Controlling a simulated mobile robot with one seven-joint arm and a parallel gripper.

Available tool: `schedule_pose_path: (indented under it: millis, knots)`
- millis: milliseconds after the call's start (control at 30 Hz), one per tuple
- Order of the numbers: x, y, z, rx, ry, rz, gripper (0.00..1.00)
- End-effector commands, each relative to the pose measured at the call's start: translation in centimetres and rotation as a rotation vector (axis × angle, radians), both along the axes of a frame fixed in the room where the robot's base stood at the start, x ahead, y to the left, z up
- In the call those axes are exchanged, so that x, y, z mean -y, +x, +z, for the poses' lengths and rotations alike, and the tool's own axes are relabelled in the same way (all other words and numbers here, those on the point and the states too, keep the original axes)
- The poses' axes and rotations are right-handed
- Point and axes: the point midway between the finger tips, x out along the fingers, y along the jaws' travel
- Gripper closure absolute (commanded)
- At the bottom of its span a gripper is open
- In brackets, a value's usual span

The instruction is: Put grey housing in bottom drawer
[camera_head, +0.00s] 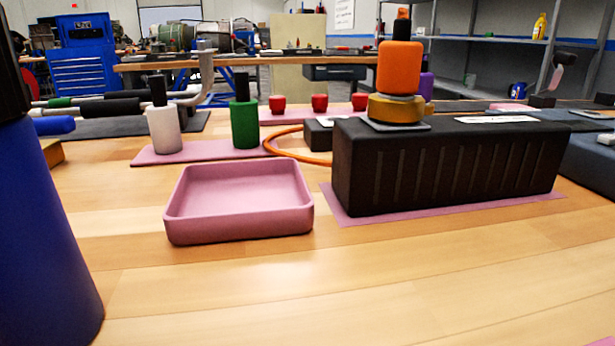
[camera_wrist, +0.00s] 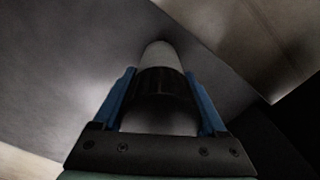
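In the wrist view, my gripper (camera_wrist: 160,78) has its two blue fingers on either side of a grey cylinder with a black band (camera_wrist: 162,85), which looks like the grey housing. The fingers appear to press on its sides, so it is held. Its far end points away from the camera toward plain grey surfaces (camera_wrist: 70,75). I cannot tell whether these belong to a drawer. My gripper does not show in the head view. The bottom drawer cannot be made out for certain. A blue cabinet with drawers (camera_head: 83,75) stands at the far back left of the head view.
On the wooden table are a pink tray (camera_head: 240,230), a black ribbed box (camera_head: 450,175) with an orange and yellow part (camera_head: 399,67) on top, a white bottle (camera_head: 164,130) and a green bottle (camera_head: 245,124). A dark area fills the wrist view's right.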

Motion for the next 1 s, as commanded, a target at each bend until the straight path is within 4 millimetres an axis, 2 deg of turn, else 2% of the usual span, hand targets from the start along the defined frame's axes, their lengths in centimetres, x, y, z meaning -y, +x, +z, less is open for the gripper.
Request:
schedule_pose_path:
  millis: [33,300,1000]
  knots:
    - [0.0,0.0,0.0,0.0,0.0,0.0,0.52]
    - [0.0,0.0,0.0,0.0,0.0,0.0,1.0]
    - [0.0,0.1,1.1,0.001,0.001,0.0,1.0]
